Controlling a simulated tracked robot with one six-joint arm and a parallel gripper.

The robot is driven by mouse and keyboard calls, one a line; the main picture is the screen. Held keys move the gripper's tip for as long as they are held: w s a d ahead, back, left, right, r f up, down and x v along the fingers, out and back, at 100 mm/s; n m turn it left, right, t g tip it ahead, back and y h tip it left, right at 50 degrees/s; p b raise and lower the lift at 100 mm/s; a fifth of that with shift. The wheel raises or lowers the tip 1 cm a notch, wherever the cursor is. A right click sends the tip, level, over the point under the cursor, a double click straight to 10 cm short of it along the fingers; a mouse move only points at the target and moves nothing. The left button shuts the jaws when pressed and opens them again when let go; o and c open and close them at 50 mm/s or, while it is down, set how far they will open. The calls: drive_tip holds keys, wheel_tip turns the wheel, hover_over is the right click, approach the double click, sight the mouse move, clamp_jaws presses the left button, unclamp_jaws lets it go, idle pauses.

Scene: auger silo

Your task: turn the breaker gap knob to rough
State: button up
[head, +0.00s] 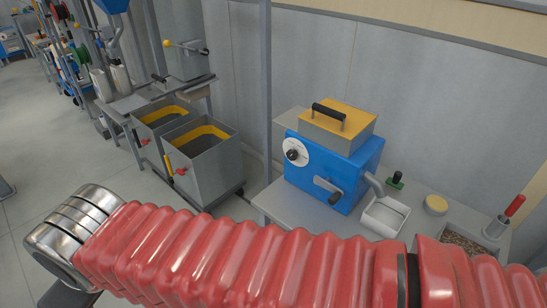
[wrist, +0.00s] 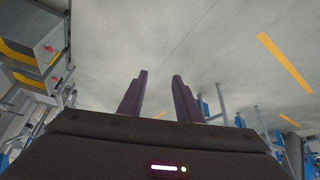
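The breaker is a blue box (head: 332,170) with a yellow-topped lid and black handle, on a grey table in the head view. The gap knob (head: 292,155) is a dark knob on a round white dial on its left face. The dial's marks are too small to read. A crank handle (head: 328,188) sits lower on the front. My gripper (wrist: 160,95) shows in the wrist view with two dark fingers apart and nothing between them. It points away from the breaker, which is not in the wrist view. The gripper is outside the head view.
My red-sleeved arm crosses the front of the head view. A white tray (head: 384,215) stands under the breaker's spout, near a yellow-topped round tub (head: 436,205) and a grain box (head: 465,243). Grey bins (head: 205,170) stand left of the table. A grey post (head: 265,90) rises behind it.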

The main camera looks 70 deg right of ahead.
drive_tip(key=shift+o, duration=0.6)
drive_tip(key=shift+o, duration=0.8)
drive_tip(key=shift+d, duration=0.15)
drive_tip(key=shift+o, duration=1.1)
drive_tip(key=s+d+f+g+h, duration=0.1)
drive_tip(key=d+f+g+h, duration=0.1)
drive_tip(key=d, duration=0.4)
drive_tip(key=s+d+f+m+g+h, duration=0.1)
drive_tip(key=d+f+g+h, duration=0.1)
drive_tip(key=d, duration=0.5)
wheel_tip(320, 180, down, 2)
drive_tip(key=shift+d+g+h, duration=0.3)
drive_tip(key=shift+g, duration=0.3)
drive_tip(key=s+d+f+n+g+h, duration=0.1)
drive_tip(key=s+d+g+h, duration=0.15)
drive_tip(key=d, duration=0.65)
drive_tip(key=s+d+f+g+h, duration=0.2)
drive_tip(key=d+g, duration=0.1)
drive_tip(key=d, duration=0.5)
drive_tip(key=s+d+f+n+g+h, duration=0.1)
drive_tip(key=s+d+g+h, duration=0.15)
drive_tip(key=d, duration=0.65)
drive_tip(key=n+h, duration=0.5)
approach(290, 157)
drive_tip(key=v, duration=0.5)
drive_tip(key=shift+a+r+t, duration=0.25)
drive_tip(key=shift+t, duration=0.05)
drive_tip(key=shift+s, duration=0.1)
